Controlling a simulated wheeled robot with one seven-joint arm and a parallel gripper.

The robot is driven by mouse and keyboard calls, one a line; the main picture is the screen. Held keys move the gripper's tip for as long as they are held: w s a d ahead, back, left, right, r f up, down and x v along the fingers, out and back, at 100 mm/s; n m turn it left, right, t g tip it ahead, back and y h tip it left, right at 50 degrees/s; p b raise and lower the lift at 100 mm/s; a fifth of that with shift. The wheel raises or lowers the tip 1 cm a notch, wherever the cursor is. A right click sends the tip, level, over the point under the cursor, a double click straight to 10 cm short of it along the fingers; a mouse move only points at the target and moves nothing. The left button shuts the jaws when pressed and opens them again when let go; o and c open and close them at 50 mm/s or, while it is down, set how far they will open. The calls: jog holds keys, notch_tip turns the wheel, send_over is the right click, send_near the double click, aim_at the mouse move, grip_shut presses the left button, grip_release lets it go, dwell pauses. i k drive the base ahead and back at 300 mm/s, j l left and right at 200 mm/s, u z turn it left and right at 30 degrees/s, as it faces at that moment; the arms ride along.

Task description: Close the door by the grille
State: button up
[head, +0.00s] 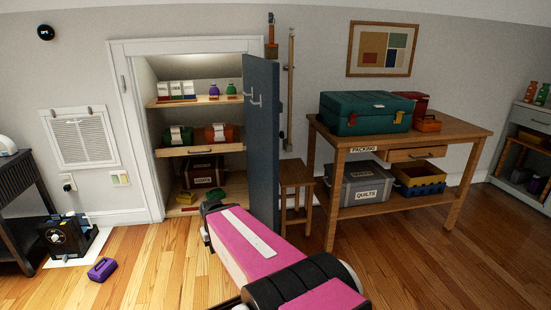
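The dark blue door (263,140) of the wall cupboard stands wide open, swung out into the room from the right side of the white frame (130,130). A pale handle shows near its upper part. The white grille (80,137) is on the wall to the left of the cupboard. My pink and black arm reaches from the bottom right toward the cupboard, its far end in front of the opening and left of the door's lower part. My gripper itself does not show; whether the arm touches the door cannot be told.
The cupboard shelves (201,150) hold bottles, boxes and cases. A wooden table (450,137) with a green toolbox (366,112) stands right of the door, with a small stool (296,180) between. A purple object (102,269) lies on the floor at left.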

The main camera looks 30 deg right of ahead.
aim_at(263, 106)
jog(key=l+u, duration=0.4)
jog(key=l, duration=2.6)
jog(key=i+z, duration=0.05)
